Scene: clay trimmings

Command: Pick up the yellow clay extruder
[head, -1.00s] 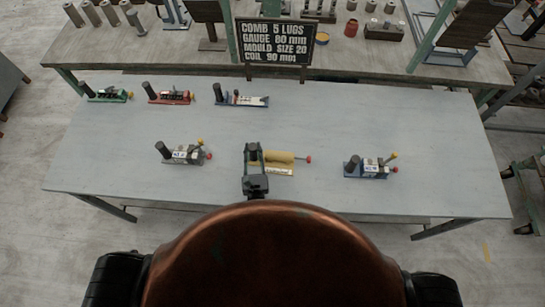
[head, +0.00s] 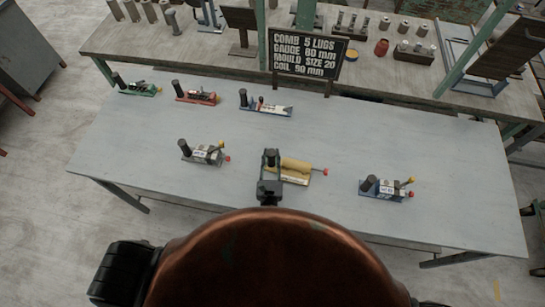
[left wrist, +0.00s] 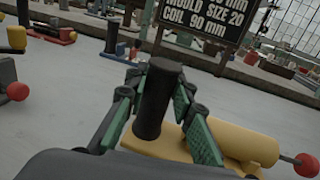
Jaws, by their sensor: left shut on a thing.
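The yellow clay extruder (head: 297,168) is at the front middle of the grey table, with a yellow barrel, a dark upright post and a red knob at its right end. Its yellow barrel (left wrist: 240,141) also shows in the left wrist view. My left gripper (head: 269,160) is shut on the dark post (left wrist: 157,100), with a green-padded finger on either side of it. The extruder looks upright and at table level; its underside is hidden, so I cannot tell whether it touches the table. My right gripper is not in view.
A grey extruder (head: 203,153) stands to the left and a blue one (head: 387,188) to the right. Green (head: 138,89), red (head: 196,95) and blue-and-white (head: 266,106) ones stand behind. A black sign (head: 305,54) stands at the back. Bare table lies between them.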

